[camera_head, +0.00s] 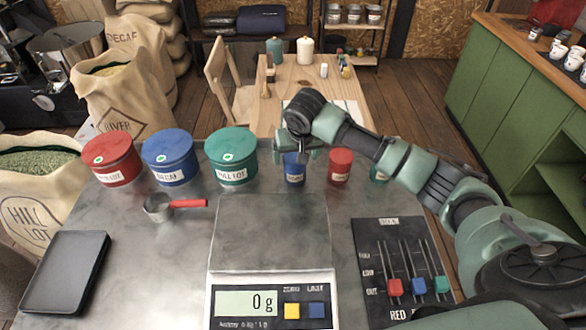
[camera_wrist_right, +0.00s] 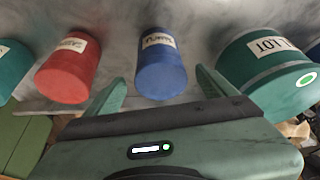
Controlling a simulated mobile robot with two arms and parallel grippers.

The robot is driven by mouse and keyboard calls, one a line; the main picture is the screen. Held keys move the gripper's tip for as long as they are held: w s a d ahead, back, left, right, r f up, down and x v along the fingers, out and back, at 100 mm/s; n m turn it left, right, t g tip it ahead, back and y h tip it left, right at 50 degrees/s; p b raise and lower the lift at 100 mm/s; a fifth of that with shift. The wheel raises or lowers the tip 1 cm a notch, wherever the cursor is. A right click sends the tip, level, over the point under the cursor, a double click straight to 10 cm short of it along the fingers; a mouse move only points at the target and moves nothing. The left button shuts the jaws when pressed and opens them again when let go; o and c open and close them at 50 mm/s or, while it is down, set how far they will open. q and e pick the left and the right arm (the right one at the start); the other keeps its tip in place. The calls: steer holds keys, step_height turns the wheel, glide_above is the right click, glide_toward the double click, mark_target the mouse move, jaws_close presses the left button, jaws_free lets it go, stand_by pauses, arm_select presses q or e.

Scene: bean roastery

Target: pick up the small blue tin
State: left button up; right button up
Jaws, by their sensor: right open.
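The small blue tin (camera_head: 294,174) stands on the metal table behind the scale, between the large green tin and the small red tin. My right gripper (camera_head: 294,150) is at the tin's top and hides part of it. In the right wrist view the small blue tin (camera_wrist_right: 161,68) lies ahead of the gap between the two spread fingers (camera_wrist_right: 161,85). The fingers are open, one to each side, and hold nothing. My left gripper does not show.
The small red tin (camera_head: 340,166) stands close on the right, and a small green tin (camera_head: 378,175) is partly behind my arm. Large red (camera_head: 111,165), blue (camera_head: 171,163) and green (camera_head: 232,162) tins stand left. The scale (camera_head: 270,250) and slider panel (camera_head: 390,240) are in front.

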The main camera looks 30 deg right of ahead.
steer(key=p+x, duration=0.1)
steer(key=x, duration=0.5)
steer(key=shift+p, duration=0.3)
steer(key=shift+f, duration=0.25)
steer(key=c, duration=1.6)
steer(key=shift+r, duration=0.15)
